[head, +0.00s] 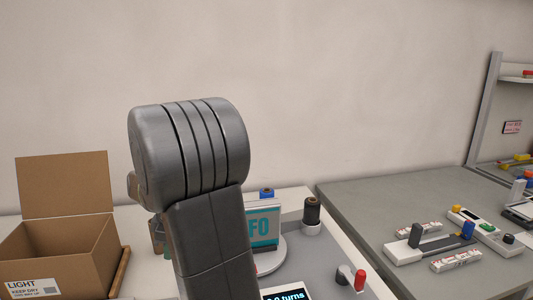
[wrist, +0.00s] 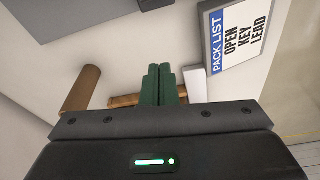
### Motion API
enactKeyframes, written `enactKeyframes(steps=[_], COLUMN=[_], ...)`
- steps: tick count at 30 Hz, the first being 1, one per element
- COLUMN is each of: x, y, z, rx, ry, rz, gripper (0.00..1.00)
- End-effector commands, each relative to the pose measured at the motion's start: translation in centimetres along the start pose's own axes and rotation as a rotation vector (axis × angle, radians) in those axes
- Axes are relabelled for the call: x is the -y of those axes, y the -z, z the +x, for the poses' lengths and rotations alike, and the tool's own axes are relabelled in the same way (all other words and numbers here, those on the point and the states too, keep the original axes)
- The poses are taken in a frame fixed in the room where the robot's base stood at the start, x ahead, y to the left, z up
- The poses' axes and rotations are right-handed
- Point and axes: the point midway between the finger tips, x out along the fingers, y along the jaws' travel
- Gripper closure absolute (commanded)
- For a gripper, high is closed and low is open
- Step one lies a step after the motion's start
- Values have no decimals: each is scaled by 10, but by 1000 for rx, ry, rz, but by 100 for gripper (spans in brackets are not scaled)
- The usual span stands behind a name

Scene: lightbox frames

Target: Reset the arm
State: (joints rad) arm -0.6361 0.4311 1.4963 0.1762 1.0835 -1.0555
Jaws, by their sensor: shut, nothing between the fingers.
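In the head view my grey arm rises in the middle and hides part of the table behind it. My gripper cannot be made out there. In the wrist view my gripper (wrist: 160,85) shows as two dark green fingers pressed together with nothing between them. The fingertips point toward a pale surface and touch nothing that I can make out.
An open cardboard box (head: 55,250) marked LIGHT stands at the left. A grey bench (head: 370,195) holds several devices. The wrist view shows a pack list (wrist: 240,40) and a brown cylinder (wrist: 82,88).

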Motion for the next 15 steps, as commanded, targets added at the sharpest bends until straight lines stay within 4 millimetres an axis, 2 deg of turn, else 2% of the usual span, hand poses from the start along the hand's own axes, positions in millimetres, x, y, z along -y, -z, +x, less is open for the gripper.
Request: enactKeyframes(steps=[5,10,12,15], x=[4,2,2,2], y=[12,40,49,48], z=[10,25,18,5], rx=[114,105,104,103], ry=[-19,-19,-20,-21], rz=[-15,-10,-8,-5], gripper=[100,100,100,100])
